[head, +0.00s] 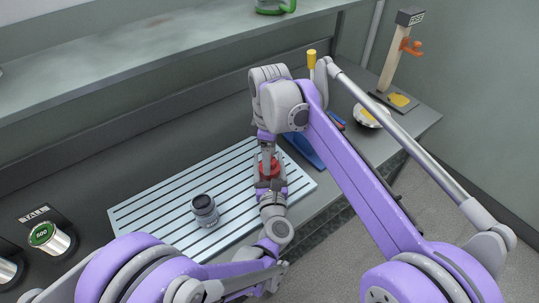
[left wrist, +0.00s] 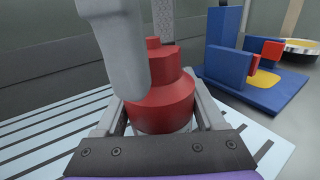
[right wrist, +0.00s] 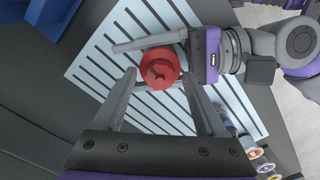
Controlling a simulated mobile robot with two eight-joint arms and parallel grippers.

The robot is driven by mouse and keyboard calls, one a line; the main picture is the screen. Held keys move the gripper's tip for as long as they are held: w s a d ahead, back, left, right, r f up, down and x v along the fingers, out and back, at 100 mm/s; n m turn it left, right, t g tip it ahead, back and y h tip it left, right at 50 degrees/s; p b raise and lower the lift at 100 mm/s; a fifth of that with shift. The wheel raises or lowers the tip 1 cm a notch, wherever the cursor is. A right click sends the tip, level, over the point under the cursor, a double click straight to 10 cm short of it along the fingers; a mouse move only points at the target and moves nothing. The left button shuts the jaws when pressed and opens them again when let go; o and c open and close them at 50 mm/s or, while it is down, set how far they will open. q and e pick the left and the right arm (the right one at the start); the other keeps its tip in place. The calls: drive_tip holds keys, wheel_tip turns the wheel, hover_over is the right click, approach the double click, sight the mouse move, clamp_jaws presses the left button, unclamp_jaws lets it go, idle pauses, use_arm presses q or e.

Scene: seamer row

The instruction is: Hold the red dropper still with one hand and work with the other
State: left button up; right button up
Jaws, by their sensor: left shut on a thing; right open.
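The red dropper (head: 270,168) stands on the pale slatted mat (head: 160,205), near its right end. It is a stepped red body with a narrower top, seen close in the left wrist view (left wrist: 165,100) and from above in the right wrist view (right wrist: 160,70). My left gripper (head: 270,184) is shut on it, one finger on each side in the left wrist view (left wrist: 160,118). My right gripper (head: 268,150) is open above it; in the right wrist view its fingertips (right wrist: 159,72) lie either side of the dropper. One right finger hides part of the dropper in the left wrist view.
A dark-lidded jar (head: 204,212) stands on the mat left of the dropper. A blue stand (left wrist: 255,75) with red blocks and a yellow pad is close by on the right. A green-labelled can (head: 50,238) is at left; a wooden post (head: 394,62) stands far right.

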clamp_jaws()
drive_tip(key=shift+m, duration=0.5)
drive_tip(key=m, duration=0.4)
drive_tip(key=shift+m, duration=0.3)
drive_tip(key=m, duration=0.5)
drive_tip(key=shift+m, duration=0.3)
drive_tip(key=m, duration=1)
drive_tip(key=shift+m, duration=0.4)
